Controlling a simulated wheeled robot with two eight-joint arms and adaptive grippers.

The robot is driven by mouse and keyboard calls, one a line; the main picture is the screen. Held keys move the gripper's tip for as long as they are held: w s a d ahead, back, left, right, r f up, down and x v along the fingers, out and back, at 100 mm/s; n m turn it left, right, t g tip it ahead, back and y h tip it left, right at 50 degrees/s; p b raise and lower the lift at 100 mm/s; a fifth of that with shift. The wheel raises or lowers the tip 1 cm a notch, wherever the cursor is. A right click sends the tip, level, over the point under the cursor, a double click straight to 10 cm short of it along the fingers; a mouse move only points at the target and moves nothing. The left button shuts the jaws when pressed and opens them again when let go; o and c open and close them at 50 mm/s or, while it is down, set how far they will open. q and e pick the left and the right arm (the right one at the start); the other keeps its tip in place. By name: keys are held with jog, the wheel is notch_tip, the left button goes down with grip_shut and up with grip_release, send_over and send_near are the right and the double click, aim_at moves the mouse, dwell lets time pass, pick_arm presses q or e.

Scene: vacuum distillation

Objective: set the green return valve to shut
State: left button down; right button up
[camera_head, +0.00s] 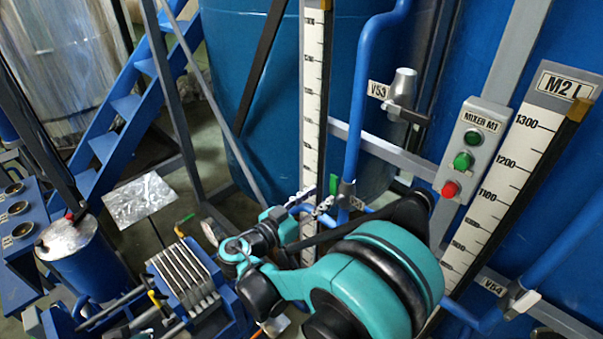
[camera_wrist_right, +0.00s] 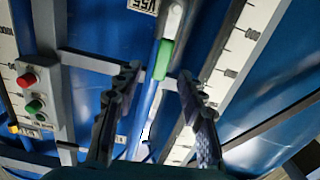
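The green valve handle (camera_wrist_right: 163,60) shows in the right wrist view, in line with the blue pipe (camera_wrist_right: 147,112) behind it. In the head view a small patch of green (camera_head: 334,184), apparently the same handle, shows just beyond my right gripper (camera_head: 318,203). In the wrist view my right gripper (camera_wrist_right: 158,75) is open. Its two fingers stand apart on either side of the handle's lower end, with visible gaps; I cannot tell the depth between them. The teal right arm hides part of the pipework in the head view. My left gripper is not in view.
The mixer button box (camera_head: 472,150) and the M2 level scale (camera_head: 510,165) stand right of my arm. Another level scale (camera_head: 313,100) rises behind the gripper. Valve V53 (camera_head: 402,90) is above. Blue stairs (camera_head: 125,105) and bench equipment (camera_head: 185,275) are left.

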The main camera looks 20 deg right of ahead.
aim_at(332, 184)
jog(key=x, duration=0.7)
jog(key=shift+w+d+r, duration=0.2)
jog(key=shift+w+r, duration=0.05)
jog(key=shift+w, duration=0.05)
grip_shut()
